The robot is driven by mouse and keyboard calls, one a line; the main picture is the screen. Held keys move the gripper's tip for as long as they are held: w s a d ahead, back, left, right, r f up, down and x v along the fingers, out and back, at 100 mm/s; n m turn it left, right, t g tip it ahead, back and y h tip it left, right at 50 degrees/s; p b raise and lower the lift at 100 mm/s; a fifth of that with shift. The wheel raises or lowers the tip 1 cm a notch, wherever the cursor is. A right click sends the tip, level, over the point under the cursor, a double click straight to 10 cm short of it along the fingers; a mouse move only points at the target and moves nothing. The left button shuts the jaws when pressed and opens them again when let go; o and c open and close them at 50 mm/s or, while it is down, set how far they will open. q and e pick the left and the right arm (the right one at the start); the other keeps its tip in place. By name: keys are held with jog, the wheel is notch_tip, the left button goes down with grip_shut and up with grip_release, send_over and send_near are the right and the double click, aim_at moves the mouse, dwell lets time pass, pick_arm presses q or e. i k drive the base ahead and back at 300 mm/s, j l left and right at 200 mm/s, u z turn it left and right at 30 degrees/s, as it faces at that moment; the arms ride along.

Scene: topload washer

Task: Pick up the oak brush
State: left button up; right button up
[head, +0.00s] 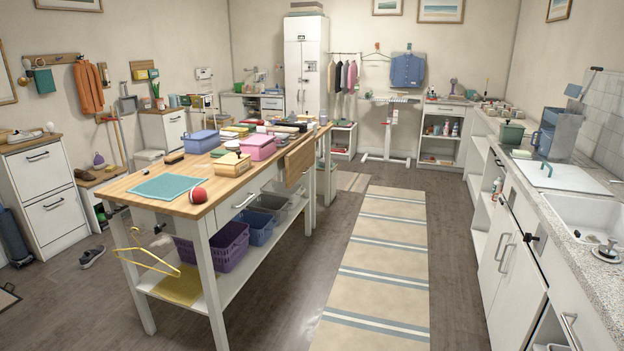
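A small dark-bristled block that looks like a brush (174,158) lies on the wooden top of the island table (150,184), near its left edge. I cannot tell for sure that it is the oak brush. A wooden box (231,167) with several small items stands to its right on the same top; its contents are too small to tell. Neither of my grippers shows in the head view.
A teal mat (165,187), a red ball (198,195), a blue bin (201,141) and a pink bin (257,147) also occupy the table top. A yellow hanger (150,262) hangs at its near end. A shoe (92,257) lies on the floor at left. The striped runner (380,262) is clear.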

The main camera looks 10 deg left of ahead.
aim_at(170, 159)
jog(key=i+j, duration=0.2)
jog(key=j, duration=0.2)
jog(key=i+j+z, duration=0.15)
jog(key=j, duration=0.25)
jog(key=i+j, duration=0.2)
jog(key=j, duration=0.2)
jog(key=i+j+z, duration=0.15)
jog(key=j, duration=0.3)
jog(key=i+j, duration=0.15)
jog(key=j, duration=0.25)
jog(key=i+j+z, duration=0.15)
jog(key=j, duration=0.3)
jog(key=i+j, duration=0.15)
jog(key=j, duration=0.3)
jog(key=i+j+z, duration=0.15)
jog(key=j, duration=0.3)
jog(key=k, duration=0.05)
